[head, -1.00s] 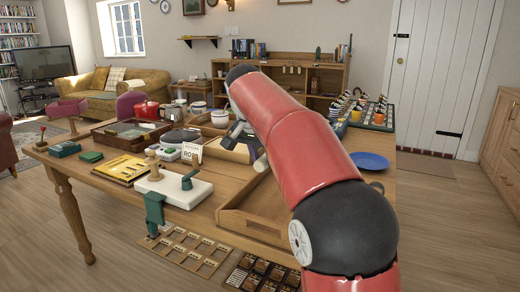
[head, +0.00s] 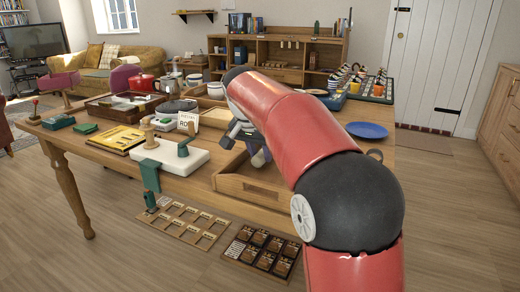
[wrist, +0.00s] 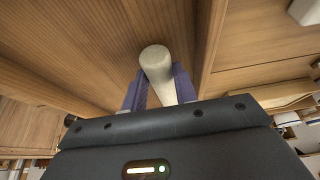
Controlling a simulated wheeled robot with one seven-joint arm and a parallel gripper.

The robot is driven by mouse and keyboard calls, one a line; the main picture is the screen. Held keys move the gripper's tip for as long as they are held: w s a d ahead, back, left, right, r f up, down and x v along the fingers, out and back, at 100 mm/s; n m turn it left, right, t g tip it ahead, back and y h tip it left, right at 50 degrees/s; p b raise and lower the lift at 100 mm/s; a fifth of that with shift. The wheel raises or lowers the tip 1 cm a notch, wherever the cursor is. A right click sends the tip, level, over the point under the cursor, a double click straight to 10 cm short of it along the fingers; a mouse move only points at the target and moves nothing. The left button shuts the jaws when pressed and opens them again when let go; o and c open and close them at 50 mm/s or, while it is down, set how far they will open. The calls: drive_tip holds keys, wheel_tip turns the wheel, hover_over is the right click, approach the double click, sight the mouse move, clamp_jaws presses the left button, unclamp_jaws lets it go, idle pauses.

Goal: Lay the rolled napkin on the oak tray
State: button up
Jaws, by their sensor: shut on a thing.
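The rolled napkin (wrist: 157,66) is a pale cream cylinder in the wrist view. My gripper (wrist: 158,88) is shut on it, with one dark purple finger on each side, and its end sticks out past the fingertips. Wood boards lie beyond it in that view; I cannot tell whether the napkin touches them. In the head view my gripper (head: 258,152) is low over the oak tray (head: 250,190), a shallow wooden tray with raised walls at the table's front edge. My red arm hides part of the tray, and the napkin cannot be made out there.
A white board (head: 165,158) with a green clamp stands just left of the tray. A white sign (head: 187,122) and a grey pot (head: 177,106) stand behind. A blue plate (head: 366,130) lies to the right. A rack of cups (head: 368,85) stands at the back right.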

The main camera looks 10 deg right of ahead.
drive_tip(key=shift+f, duration=0.15)
drive_tip(key=o, duration=1)
drive_tip(key=shift+o, duration=0.2)
drive_tip(key=p+v, duration=0.1)
drive_tip(key=v, duration=0.6)
drive_tip(key=shift+r, duration=0.4)
drive_tip(key=shift+s, duration=0.1)
